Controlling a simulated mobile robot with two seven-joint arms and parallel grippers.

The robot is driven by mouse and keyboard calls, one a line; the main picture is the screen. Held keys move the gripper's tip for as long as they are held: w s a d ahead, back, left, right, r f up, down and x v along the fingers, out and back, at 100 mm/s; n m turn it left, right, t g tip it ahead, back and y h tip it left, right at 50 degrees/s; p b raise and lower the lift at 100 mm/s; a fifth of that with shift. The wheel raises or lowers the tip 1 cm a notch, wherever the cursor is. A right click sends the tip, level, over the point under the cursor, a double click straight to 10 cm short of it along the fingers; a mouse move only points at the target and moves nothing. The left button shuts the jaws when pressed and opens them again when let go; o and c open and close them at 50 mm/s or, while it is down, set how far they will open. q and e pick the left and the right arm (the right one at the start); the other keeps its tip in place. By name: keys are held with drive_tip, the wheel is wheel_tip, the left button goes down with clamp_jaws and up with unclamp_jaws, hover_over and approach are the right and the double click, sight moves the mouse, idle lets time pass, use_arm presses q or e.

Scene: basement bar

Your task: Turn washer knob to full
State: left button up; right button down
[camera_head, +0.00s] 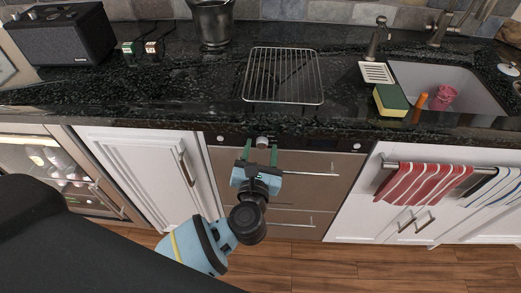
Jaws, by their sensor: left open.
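The washer (318,190) is a brown-grey front panel with bar handles, built in under the dark counter. A round light knob (262,141) sits on its dark top strip. My left gripper (260,150) is open in front of this strip. Its two green fingers point at the strip, and the knob shows between their tips. I cannot tell whether the fingers touch the knob. The gripper's blue body hides part of the washer front. My right gripper is not in view.
Small round pieces (357,146) and (220,139) also sit on the strip. A wire rack (285,101) lies on the counter above. A sponge (390,100) lies beside the sink (487,98). A striped red towel (425,184) hangs at the right. White cabinets flank the washer.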

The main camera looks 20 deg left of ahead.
use_arm(q)
drive_tip(key=shift+c, duration=0.4)
drive_tip(key=c, duration=0.9)
drive_tip(key=shift+r+m+p, duration=0.3)
drive_tip(key=shift+m+p, duration=0.95)
drive_tip(key=shift+m, duration=0.05)
drive_tip(key=shift+m+p, duration=0.95)
drive_tip(key=shift+m, duration=0.25)
drive_tip(key=m+p, duration=0.1)
drive_tip(key=m, duration=0.1)
drive_tip(key=shift+m+g+p, duration=0.3)
drive_tip(key=shift+p, duration=0.05)
drive_tip(key=shift+d+f+m+p, duration=0.1)
drive_tip(key=shift+f+m+p, duration=0.1)
drive_tip(key=shift+m+p, duration=0.3)
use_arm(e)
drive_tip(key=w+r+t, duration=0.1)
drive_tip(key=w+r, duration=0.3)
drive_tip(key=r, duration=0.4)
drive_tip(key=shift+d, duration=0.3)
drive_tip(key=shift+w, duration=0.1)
use_arm(q)
drive_tip(key=o, duration=1)
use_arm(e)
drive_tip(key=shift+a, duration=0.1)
